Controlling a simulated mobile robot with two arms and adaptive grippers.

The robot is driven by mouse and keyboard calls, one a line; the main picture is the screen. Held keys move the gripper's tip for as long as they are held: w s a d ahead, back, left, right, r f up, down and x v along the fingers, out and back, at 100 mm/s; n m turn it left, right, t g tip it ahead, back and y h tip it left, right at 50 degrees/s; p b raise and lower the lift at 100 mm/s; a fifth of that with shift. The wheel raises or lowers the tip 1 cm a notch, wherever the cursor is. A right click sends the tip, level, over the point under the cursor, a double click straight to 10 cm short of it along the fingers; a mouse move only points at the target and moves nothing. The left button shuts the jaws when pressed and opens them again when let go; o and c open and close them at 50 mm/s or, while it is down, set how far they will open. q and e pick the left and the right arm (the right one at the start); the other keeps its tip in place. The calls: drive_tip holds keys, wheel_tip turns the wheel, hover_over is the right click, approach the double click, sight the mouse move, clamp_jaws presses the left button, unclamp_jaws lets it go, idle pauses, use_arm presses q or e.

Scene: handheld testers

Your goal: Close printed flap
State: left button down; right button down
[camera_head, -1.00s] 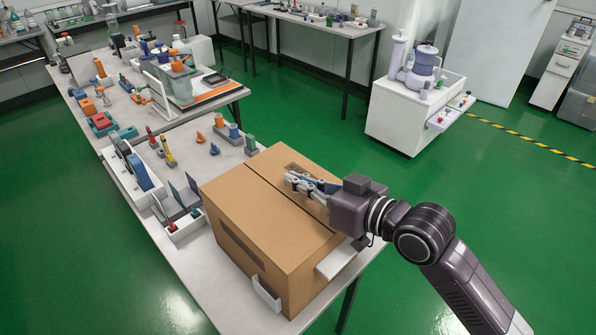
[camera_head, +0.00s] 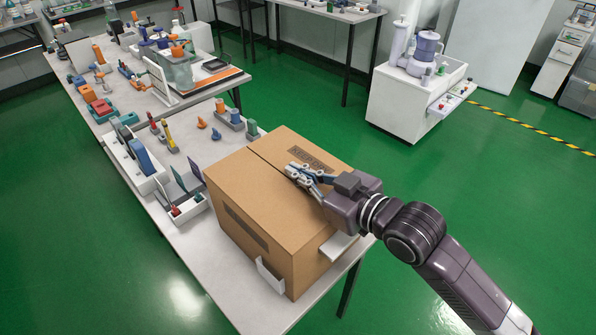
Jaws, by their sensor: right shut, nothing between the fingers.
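A brown cardboard box (camera_head: 242,178) stands on the near end of the long table. Its two top flaps lie down, about level, with a dark seam between them. The printed flap (camera_head: 330,161) is the right one; dark print shows near its far edge. My right gripper (camera_head: 289,170) is shut and empty. Its fingertips are over the printed flap close to the seam; I cannot tell whether they touch it. The gripper and wrist hide part of this flap. My left gripper is not in view.
White brackets (camera_head: 270,276) stand against the box's near side. The long table (camera_head: 182,246) holds trays, coloured parts and small devices left of and behind the box. A white cabinet (camera_head: 395,105) stands at the back right. Green floor is clear on the right.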

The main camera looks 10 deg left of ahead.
wheel_tip(320, 180, up, 5)
drive_tip(key=p, duration=0.5)
drive_tip(key=shift+f, duration=0.1)
drive_tip(key=shift+s+d+f+b, duration=0.3)
drive_tip(key=shift+s+d+b, duration=0.3)
drive_tip(key=shift+d, duration=0.2)
drive_tip(key=b+v, duration=0.1)
drive_tip(key=v, duration=0.6)
drive_tip(key=shift+w+d+r, duration=0.1)
drive_tip(key=shift+w+d, duration=0.05)
drive_tip(key=shift+d, duration=0.1)
drive_tip(key=shift+s+d+r, duration=0.15)
drive_tip(key=shift+s+d, duration=0.1)
